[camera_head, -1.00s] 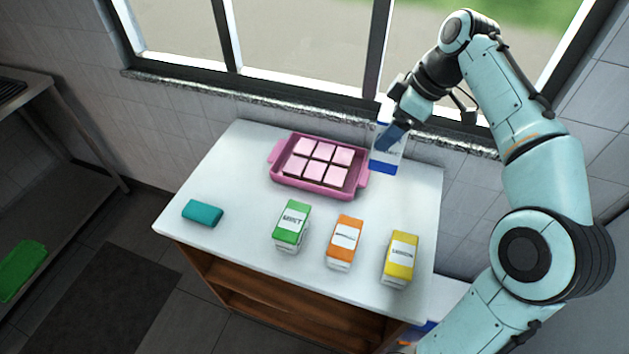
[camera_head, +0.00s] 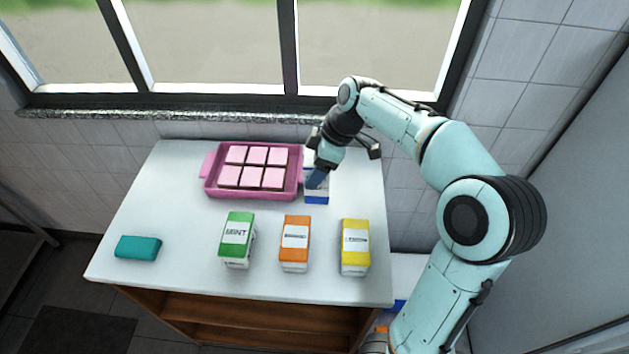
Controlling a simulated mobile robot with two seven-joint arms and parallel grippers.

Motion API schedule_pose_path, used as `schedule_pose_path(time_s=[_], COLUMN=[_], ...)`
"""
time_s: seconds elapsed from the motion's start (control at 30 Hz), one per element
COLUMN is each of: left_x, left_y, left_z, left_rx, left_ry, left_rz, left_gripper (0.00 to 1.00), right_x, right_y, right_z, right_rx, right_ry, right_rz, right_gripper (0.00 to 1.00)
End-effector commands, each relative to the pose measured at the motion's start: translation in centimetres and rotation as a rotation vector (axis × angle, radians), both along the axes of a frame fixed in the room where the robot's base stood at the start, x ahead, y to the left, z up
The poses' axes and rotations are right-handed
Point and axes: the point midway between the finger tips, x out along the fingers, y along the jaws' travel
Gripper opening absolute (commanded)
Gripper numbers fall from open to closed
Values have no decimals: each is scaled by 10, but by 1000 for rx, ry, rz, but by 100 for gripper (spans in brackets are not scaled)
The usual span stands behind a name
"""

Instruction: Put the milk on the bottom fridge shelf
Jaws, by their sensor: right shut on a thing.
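The milk appears to be the white and blue carton (camera_head: 317,196) just right of the pink tray, at the back right of the white table. My right gripper (camera_head: 318,178) reaches down over it from the right and is shut on it. The gripper covers much of the carton's upper part. I cannot tell whether the carton's base touches the table. No fridge shelf can be made out in this view. My left gripper is not in view.
The pink tray (camera_head: 210,188) holds several pink squares. A green mint carton (camera_head: 237,238), an orange carton (camera_head: 295,243) and a yellow carton (camera_head: 355,246) stand along the table's front. A teal block (camera_head: 138,248) lies front left. The white table (camera_head: 175,210) is clear mid-left.

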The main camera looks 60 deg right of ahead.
Motion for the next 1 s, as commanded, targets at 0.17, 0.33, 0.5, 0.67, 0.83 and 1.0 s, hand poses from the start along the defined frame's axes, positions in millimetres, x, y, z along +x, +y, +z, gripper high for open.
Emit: schedule_pose_path(time_s=[0.17, 0.33, 0.5, 0.67, 0.83, 1.0], left_x=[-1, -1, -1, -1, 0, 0], left_y=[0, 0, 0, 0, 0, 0], left_z=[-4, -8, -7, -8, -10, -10], left_rx=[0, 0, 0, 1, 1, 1], left_ry=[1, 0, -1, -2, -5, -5], left_rz=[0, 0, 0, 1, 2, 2], left_gripper=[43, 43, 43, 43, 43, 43], right_x=[0, 0, 1, 0, 0, 0], right_y=[0, 0, 0, 0, 0, 0], right_z=[-21, -41, -43, -44, -47, -46], right_rx=[1, 1, -1, -1, 0, 0], right_ry=[1, -1, -3, -3, 0, 0], right_rz=[-1, -1, -1, -1, 0, 0], right_gripper=[16, 16, 16, 16, 94, 94])
